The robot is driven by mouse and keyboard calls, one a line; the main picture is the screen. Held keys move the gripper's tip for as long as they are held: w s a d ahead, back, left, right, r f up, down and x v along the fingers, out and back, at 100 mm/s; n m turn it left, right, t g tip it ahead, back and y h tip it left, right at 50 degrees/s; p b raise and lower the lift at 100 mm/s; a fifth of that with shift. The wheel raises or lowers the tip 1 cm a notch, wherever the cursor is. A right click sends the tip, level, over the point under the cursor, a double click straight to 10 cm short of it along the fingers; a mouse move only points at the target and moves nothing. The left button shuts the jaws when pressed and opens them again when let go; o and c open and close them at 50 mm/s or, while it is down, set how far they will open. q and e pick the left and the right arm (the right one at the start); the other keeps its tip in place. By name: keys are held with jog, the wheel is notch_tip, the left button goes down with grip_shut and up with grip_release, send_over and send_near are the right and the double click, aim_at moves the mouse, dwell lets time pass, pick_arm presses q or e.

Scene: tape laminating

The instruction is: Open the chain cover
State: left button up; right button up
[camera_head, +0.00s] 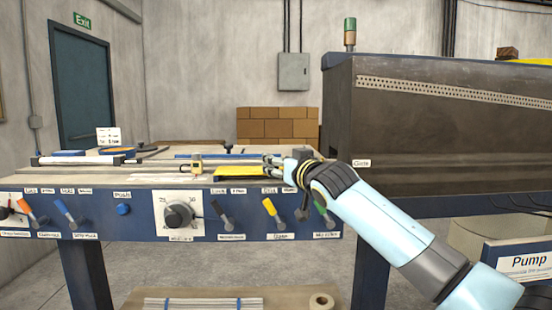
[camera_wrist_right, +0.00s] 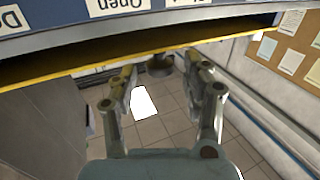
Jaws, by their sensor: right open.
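My right gripper (camera_head: 274,162) reaches in from the right over the panel top of the blue machine. It is beside the right end of a flat yellow plate (camera_head: 236,174), which may be the chain cover. In the right wrist view my gripper's two fingers (camera_wrist_right: 165,84) are spread with nothing between them. A long yellow edge (camera_wrist_right: 140,56) runs across that view just beyond the fingertips, under a blue face with upside-down labels, one reading "Open" (camera_wrist_right: 117,5). Whether a finger touches it I cannot tell. My left gripper is not in view.
The blue front panel (camera_head: 140,228) carries several coloured levers and a round dial (camera_head: 178,214). A large dark housing (camera_head: 430,125) stands at the right. Stacked bricks (camera_head: 278,128) are behind the machine. A tape roll (camera_head: 321,301) lies below.

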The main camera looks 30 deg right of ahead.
jog(key=shift+w+d, duration=0.2)
jog(key=shift+w, duration=0.95)
grip_shut()
jog(key=shift+f, duration=0.1)
jog(key=shift+w+f, duration=0.1)
